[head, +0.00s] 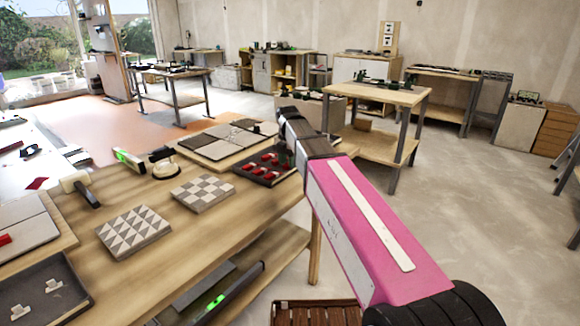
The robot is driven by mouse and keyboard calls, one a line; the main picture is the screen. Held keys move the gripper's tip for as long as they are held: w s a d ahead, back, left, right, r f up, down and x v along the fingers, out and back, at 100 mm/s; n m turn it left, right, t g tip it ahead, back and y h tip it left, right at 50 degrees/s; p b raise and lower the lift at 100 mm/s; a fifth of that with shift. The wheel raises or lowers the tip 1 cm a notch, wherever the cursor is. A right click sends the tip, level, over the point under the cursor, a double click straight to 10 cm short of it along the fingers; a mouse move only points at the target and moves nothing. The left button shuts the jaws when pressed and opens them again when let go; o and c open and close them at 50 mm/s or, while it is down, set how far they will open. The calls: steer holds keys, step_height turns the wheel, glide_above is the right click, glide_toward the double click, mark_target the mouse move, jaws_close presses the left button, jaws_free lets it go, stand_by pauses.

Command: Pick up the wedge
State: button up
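Several red wedges (262,164) lie in a dark tray (242,174) on the wooden workbench, near the middle of the head view. A single red piece (5,240), perhaps also a wedge, lies on a tiled board at the left edge.
The workbench (180,245) also holds a tiled board (205,146), a checkered tile (203,192), a triangle-patterned tile (134,231), a mallet (80,188), a suction cup tool (163,163) and a tray with white clips (40,290). Open floor lies to the right.

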steer(key=shift+f, duration=0.55)
steer(key=c, duration=0.6)
steer(key=shift+r, duration=0.15)
